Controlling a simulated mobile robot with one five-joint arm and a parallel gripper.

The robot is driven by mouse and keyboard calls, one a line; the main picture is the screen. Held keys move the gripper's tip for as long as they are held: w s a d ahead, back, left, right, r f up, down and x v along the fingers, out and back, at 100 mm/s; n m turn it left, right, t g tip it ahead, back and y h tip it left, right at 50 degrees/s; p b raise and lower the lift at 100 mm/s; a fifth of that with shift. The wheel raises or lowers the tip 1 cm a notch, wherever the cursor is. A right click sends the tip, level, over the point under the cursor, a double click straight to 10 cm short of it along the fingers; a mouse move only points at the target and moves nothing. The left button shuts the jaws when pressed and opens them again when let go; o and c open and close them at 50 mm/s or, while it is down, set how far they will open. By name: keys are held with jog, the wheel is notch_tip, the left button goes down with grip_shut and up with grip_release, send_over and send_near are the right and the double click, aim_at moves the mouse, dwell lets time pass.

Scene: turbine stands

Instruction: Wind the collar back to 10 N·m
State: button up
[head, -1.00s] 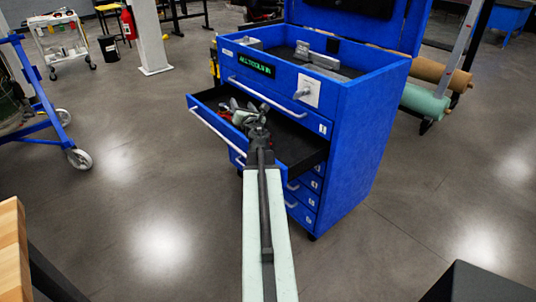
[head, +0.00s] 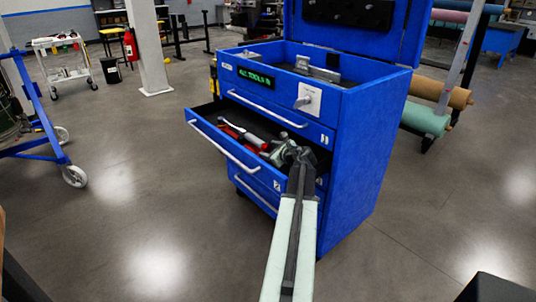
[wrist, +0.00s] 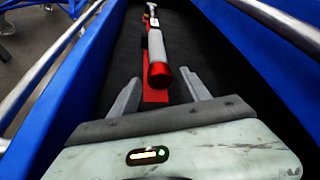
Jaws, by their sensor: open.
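A torque wrench (wrist: 157,62) with a grey grip and a red collar end lies lengthwise in an open drawer (head: 215,137) of the blue cabinet. Its red end faces my gripper (wrist: 160,78) in the wrist view. My gripper is open, with one finger on each side of the line of the wrench and nothing held. I cannot tell whether the fingers touch it. In the head view the wrench (head: 243,136) shows small, beside my gripper (head: 288,152) over the drawer. The scale on the collar is not readable.
The blue cabinet (head: 352,165) has a raised lid, a display (head: 256,77) and closed drawers below. The drawer walls rise close on both sides of my gripper in the wrist view. A blue wheeled frame (head: 35,140) stands left. The floor between is clear.

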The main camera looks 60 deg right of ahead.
jog(key=shift+w+d+f, duration=0.2)
jog(key=shift+w+d, duration=0.05)
jog(key=shift+w, duration=0.2)
grip_shut()
jog(key=shift+s+a, duration=0.1)
jog(key=shift+a, duration=0.1)
jog(key=shift+d, duration=0.15)
jog(key=shift+r, duration=0.1)
jog(key=shift+d+m+y+p, duration=0.15)
jog(key=shift+m+y+p, duration=0.2)
jog(key=shift+m+y, duration=0.55)
jog(key=shift+m+t+y, duration=0.6)
jog(key=shift+m+y, duration=0.2)
jog(key=shift+m, duration=0.8)
